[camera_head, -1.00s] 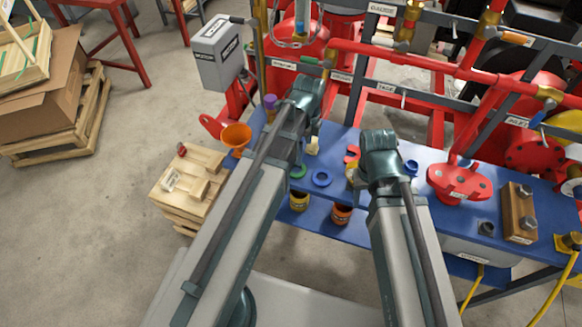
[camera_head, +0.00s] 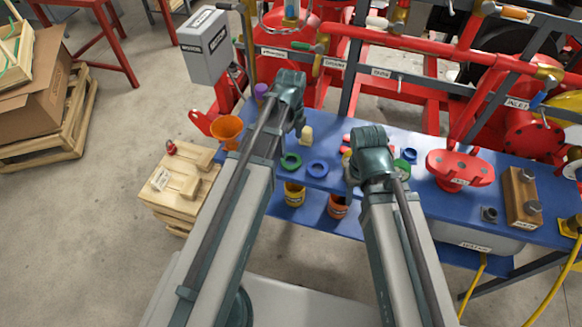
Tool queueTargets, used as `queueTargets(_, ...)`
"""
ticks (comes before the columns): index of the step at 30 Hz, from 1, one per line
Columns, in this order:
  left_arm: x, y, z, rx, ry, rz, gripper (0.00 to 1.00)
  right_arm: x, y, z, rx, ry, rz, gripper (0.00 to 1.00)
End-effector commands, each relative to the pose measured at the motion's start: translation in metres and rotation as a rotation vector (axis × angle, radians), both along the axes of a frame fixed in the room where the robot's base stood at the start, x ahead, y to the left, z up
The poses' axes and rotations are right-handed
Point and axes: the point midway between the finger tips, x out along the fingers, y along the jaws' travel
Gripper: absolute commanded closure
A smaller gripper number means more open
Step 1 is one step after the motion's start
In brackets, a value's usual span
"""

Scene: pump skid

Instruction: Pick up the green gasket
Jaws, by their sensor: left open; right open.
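My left arm rises from below to a dark joint left of the gasket. My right arm ends in view at a dark joint right of the blue ring. The fingers of both grippers are hidden behind the arm links.
The blue bench (camera_head: 435,208) also holds a red flanged part (camera_head: 460,168) and a wooden block with bolts (camera_head: 521,199). Yellow (camera_head: 294,195) and orange (camera_head: 337,206) cups stand below its front edge. An orange funnel (camera_head: 227,131) is at its left end. Red pipework stands behind.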

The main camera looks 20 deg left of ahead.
Motion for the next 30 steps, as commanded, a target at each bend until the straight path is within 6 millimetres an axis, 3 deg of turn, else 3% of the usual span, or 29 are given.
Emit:
queueTargets(1,0.0,0.0,-0.015,0.0,0.0,0.0,0.0,0.0,0.0,-0.015,0.0,0.0,0.0,0.5)
queueTargets(4,0.0,0.0,-0.027,0.0,0.0,0.0,0.0,0.0,0.0,-0.027,0.0,0.0,0.0,0.5)
queueTargets(17,0.0,-0.001,-0.039,0.0,0.0,0.0,0.0,0.0,0.0,-0.039,0.0,0.0,0.0,0.5)
queueTargets(30,0.0,-0.006,-0.085,0.0,0.0,0.001,0.0,0.0,0.0,-0.086,0.0,0.0,0.0,0.5)
